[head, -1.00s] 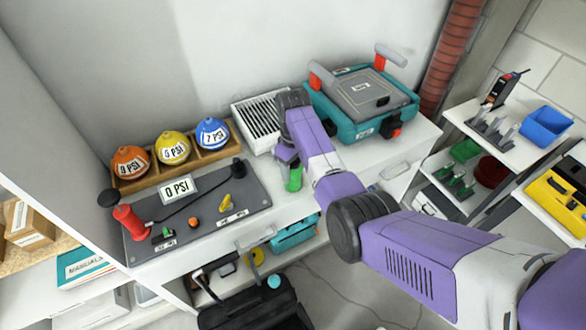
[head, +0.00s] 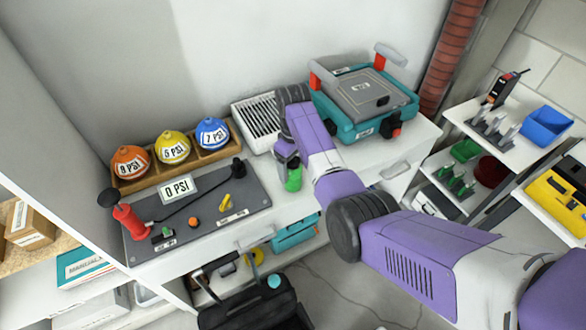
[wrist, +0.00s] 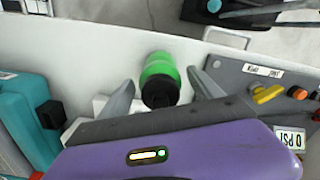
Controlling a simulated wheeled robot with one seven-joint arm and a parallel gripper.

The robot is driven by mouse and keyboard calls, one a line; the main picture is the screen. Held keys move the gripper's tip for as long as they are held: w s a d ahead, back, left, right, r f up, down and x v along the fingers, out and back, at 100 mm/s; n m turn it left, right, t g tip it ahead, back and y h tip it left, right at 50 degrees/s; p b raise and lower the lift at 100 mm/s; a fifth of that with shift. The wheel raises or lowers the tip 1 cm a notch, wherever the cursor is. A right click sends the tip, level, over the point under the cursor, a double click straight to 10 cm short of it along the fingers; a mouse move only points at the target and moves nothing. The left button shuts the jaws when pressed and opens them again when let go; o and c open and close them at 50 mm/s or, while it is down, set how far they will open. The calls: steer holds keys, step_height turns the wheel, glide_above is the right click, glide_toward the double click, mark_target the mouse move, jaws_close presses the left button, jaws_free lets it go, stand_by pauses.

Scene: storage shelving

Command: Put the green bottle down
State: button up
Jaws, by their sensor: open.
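The green bottle (head: 293,179) stands on the white counter, right of the grey control panel, partly hidden by my arm in the head view. In the wrist view the green bottle (wrist: 159,78) shows its black cap and lies between my two grey fingers. My gripper (wrist: 163,84) is open, with a gap on each side of the bottle. In the head view my gripper (head: 288,160) is just above and behind the bottle, its fingers mostly hidden.
The grey panel (head: 200,208) with a red-handled lever is on the left. Orange, yellow and blue balls sit in a wooden rack (head: 150,183) behind it. A teal case (head: 362,100) stands at right, beside a white slatted tray (head: 256,122). Counter front edge is close.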

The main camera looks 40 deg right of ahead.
step_height(320, 180, up, 11)
steer(key=shift+f+b, duration=0.15)
steer(key=shift+b, duration=0.35)
